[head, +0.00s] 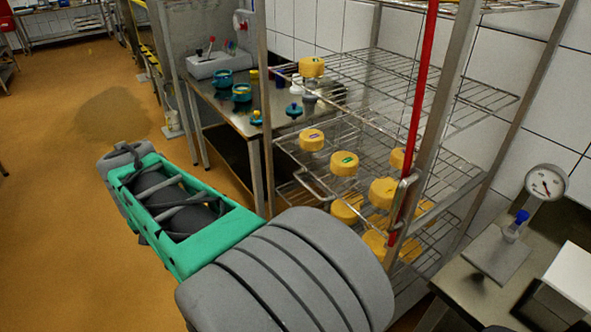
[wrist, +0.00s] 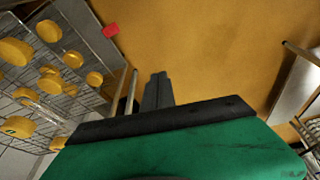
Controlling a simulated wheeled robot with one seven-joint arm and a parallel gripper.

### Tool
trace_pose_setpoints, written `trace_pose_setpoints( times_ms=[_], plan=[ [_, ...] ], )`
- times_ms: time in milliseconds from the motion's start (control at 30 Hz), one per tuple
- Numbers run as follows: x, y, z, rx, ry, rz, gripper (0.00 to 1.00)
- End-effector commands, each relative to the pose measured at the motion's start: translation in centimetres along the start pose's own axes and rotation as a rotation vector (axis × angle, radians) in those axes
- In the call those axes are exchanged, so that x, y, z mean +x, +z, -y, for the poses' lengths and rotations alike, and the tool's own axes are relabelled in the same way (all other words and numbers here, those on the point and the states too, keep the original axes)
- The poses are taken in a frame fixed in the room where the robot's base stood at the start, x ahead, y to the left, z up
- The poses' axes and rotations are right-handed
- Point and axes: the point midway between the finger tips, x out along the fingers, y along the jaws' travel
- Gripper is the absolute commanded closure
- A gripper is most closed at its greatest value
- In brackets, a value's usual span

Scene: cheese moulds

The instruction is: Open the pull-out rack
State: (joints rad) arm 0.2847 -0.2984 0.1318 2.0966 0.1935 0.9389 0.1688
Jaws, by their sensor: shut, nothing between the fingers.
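The metal rack (head: 432,165) stands right of centre in the head view, with wire shelves holding several yellow cheeses (head: 343,163). A bent metal handle (head: 313,188) sits at the front left of a lower shelf, and another handle (head: 405,203) is by the red upright. Whether the pull-out part is in or out is hard to tell. The rack also shows at the left in the wrist view (wrist: 88,98). My gripper (wrist: 157,78) is shut and empty over the floor, apart from the rack. In the head view its green body lies left of the rack; its fingertips are unclear.
A steel table (head: 228,112) with teal pots (head: 242,93) stands behind, left of the rack. A bench with a dial gauge (head: 546,183) is at the right. Orange floor (head: 70,210) is open at the left. A red piece (wrist: 111,30) shows near the rack.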

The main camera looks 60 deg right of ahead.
Motion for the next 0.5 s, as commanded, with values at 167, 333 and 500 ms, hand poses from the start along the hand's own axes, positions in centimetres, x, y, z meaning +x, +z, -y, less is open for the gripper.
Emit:
trace_pose_setpoints(
  times_ms=[167, 333, 500],
  plan=[
    [1.0, -12.3, -18.9, 0.740, 0.237, -0.002, 1.00],
    [3.0, -13.5, -33.7, 1.218, 0.388, -0.026, 1.00],
    [4.1, -12.6, -38.1, 1.357, 0.433, -0.038, 1.00]
  ],
)
